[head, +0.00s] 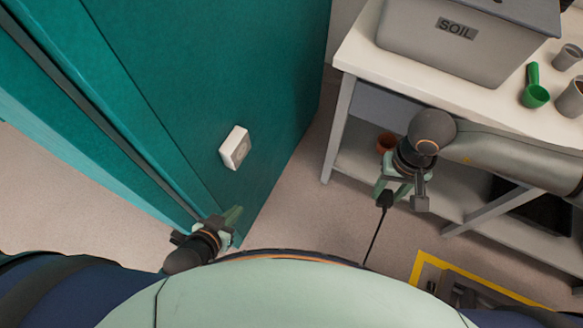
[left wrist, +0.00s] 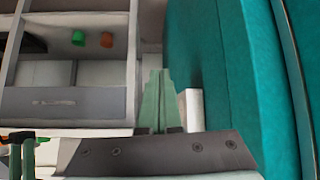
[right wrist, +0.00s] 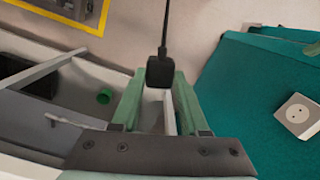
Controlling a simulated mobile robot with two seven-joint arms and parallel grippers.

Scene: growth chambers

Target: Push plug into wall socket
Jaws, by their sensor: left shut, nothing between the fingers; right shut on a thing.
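The white wall socket (head: 235,147) is on the side of the teal cabinet in the head view. Its round face shows in the right wrist view (right wrist: 298,113), and a white edge, seemingly its side, shows in the left wrist view (left wrist: 192,108). My right gripper (head: 384,190) is shut on the black plug (right wrist: 160,72), whose cable hangs down toward the floor. The plug is well to the right of the socket and apart from it; its pins cannot be made out. My left gripper (head: 236,214) is shut and empty, below the socket near the cabinet edge.
A white bench (head: 360,62) with a grey soil bin (head: 440,45), a green scoop (head: 535,92) and cups stands at the right, close to my right arm. A yellow-edged floor area (head: 418,265) lies at lower right. Open floor (head: 300,215) lies between cabinet and bench.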

